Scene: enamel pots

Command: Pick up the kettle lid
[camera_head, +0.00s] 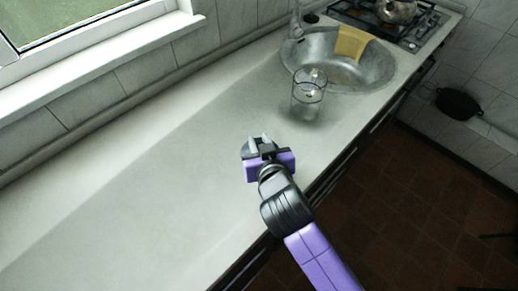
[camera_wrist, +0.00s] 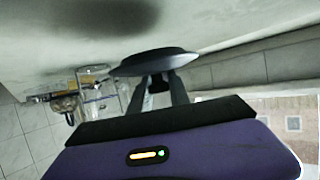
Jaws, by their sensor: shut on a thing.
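The kettle lid, a dark round disc (camera_wrist: 152,63), is held in my gripper (camera_wrist: 158,88). In the wrist view the two fingers close on the small dark knob in the lid's middle. In the head view my gripper (camera_head: 258,140) is over the worktop, with part of the grey lid (camera_head: 247,147) showing at the fingers; the rest is hidden. A dark shadow on the worktop in the wrist view lies apart from the lid, so the lid looks raised. A metal kettle (camera_head: 396,11) stands on the hob at the top right, partly cut off.
A clear glass jar (camera_head: 308,95) stands on the worktop (camera_head: 150,190) between my gripper and the round metal sink (camera_head: 378,72). A yellow cloth (camera_head: 350,43) hangs over the sink rim. A black pot (camera_head: 459,103) is at the right wall. The worktop to the left is clear.

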